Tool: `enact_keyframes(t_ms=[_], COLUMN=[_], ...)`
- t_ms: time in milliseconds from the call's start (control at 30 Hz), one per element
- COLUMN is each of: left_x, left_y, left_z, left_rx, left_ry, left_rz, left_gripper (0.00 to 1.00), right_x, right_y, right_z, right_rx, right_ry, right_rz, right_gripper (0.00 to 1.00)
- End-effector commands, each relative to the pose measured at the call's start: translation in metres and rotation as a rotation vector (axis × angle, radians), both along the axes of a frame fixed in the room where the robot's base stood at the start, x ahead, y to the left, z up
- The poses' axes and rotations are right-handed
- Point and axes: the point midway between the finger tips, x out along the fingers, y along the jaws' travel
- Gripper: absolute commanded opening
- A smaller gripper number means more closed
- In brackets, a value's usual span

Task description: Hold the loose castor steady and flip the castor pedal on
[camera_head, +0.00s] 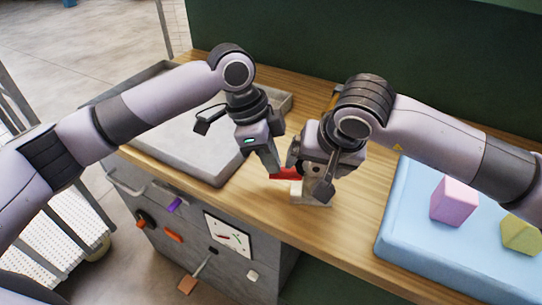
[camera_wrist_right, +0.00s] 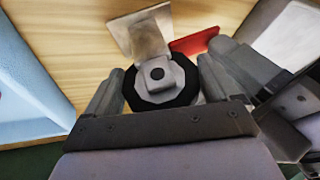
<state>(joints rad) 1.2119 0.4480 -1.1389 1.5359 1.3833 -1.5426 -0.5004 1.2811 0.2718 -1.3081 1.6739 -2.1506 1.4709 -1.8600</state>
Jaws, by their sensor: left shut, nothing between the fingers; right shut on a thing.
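The castor (camera_wrist_right: 160,82) is a dark wheel with a grey hub and a pale metal plate (camera_wrist_right: 138,35). It sits between the fingers of my right gripper (camera_wrist_right: 160,95), which is shut on it just above the wooden worktop. In the head view my right gripper (camera_head: 311,192) hides most of the castor. The red pedal (camera_wrist_right: 195,41) sticks out from the castor's side; it also shows in the head view (camera_head: 284,173). My left gripper (camera_head: 274,170) is shut and empty, with its tips pointing down at the pedal. I cannot tell whether they touch.
A grey tray (camera_head: 210,171) lies on the worktop to the left. A light blue foam slab (camera_head: 400,233) with a pink block (camera_head: 454,201) and a yellow block (camera_head: 521,234) is at the right. Bare wood (camera_head: 345,245) lies in front of the grippers.

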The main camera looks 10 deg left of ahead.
Motion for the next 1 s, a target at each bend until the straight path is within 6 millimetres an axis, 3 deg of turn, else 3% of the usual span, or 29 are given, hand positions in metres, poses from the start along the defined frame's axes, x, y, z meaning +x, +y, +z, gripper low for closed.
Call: enact_keyframes(t_ms=[700, 1000], left_x=[-0.002, -0.001], left_y=[0.009, 0.009], left_z=[-0.029, -0.03], left_rx=[-0.377, -0.387], left_ry=[-0.024, -0.029], left_rz=[0.002, 0.0], left_gripper=[0.0, 0.0], right_x=[0.0, 0.0], right_y=[0.001, 0.001], right_z=[0.001, 0.001], right_rx=[0.003, 0.004], right_ry=[-0.002, -0.003], right_rz=[0.002, 0.002], right_gripper=[0.39, 0.39])
